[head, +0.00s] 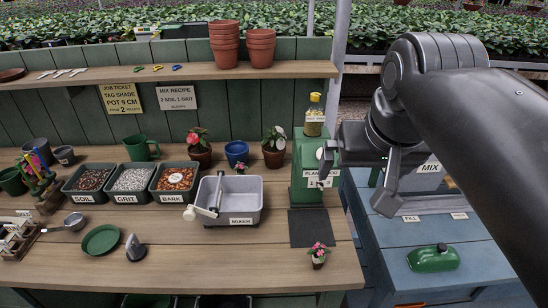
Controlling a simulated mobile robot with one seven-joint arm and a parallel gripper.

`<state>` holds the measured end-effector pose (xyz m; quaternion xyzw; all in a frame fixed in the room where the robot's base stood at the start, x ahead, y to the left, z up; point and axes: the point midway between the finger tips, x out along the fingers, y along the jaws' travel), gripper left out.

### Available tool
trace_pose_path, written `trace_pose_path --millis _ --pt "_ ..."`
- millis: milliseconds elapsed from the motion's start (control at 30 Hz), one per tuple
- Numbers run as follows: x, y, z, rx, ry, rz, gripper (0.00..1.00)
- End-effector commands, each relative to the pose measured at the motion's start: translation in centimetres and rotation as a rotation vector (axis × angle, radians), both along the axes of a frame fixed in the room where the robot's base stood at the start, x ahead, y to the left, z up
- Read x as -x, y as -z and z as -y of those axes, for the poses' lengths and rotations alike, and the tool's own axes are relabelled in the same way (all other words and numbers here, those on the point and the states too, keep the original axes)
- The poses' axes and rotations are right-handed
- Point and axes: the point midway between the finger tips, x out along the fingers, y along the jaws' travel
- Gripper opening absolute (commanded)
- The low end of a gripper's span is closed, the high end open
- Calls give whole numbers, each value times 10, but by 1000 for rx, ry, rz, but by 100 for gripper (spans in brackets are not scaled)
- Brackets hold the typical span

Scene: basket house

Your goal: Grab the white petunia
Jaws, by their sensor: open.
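A potted plant (274,139) with dark green leaves and a pale, whitish patch stands at the back of the wooden bench, left of the green dispenser. The pale patch may be a white flower or a tag; it is too small to tell. No other clearly white bloom shows. Another potted plant (199,146) has pinkish-red flowers. Small pink-flowered plants stand behind the mixer (240,168) and near the front right of the bench (318,254). My gripper (355,181) is open, with nothing visible between its fingers. In the picture it overlaps the dispenser's right side, right of the pale-patched plant.
The green dispenser (308,150) carries a yellow-topped bottle (314,115). A grey mixer tub (238,211) and soil, grit and bark trays line the bench. A blue pot (236,152) sits between the two larger plants. The bench's front middle is clear.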

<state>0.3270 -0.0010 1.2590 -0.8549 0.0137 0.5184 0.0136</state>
Motion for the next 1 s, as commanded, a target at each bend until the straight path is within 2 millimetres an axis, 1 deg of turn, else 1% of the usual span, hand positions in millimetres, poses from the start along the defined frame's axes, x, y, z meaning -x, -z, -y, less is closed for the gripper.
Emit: trace_pose_path --millis 33,167,200,267,300,367,500,633,767,800,867,900,967,1000 --pt "-17 -10 0 -3 13 -3 100" --pt "-58 -34 -1 -9 57 -10 100" --pt "-72 -40 -1 -10 72 -12 100" --pt "-94 -49 -3 -12 93 -14 100" --pt "-108 -53 -4 -13 107 -16 100" --pt "-129 -60 -6 -13 130 -18 100" --pt "-180 -71 -12 -13 183 -19 100" --pt "-227 -75 -21 -10 234 -18 100" --pt "-274 -74 -33 -6 283 -14 100" --pt "-287 -72 -37 -4 298 -13 100" --pt "-308 -69 -44 -1 320 -9 100" --pt "-322 -66 -48 2 336 -6 100" --pt "-341 -61 -55 6 359 -1 100" --pt "-354 -57 -61 7 374 1 100"
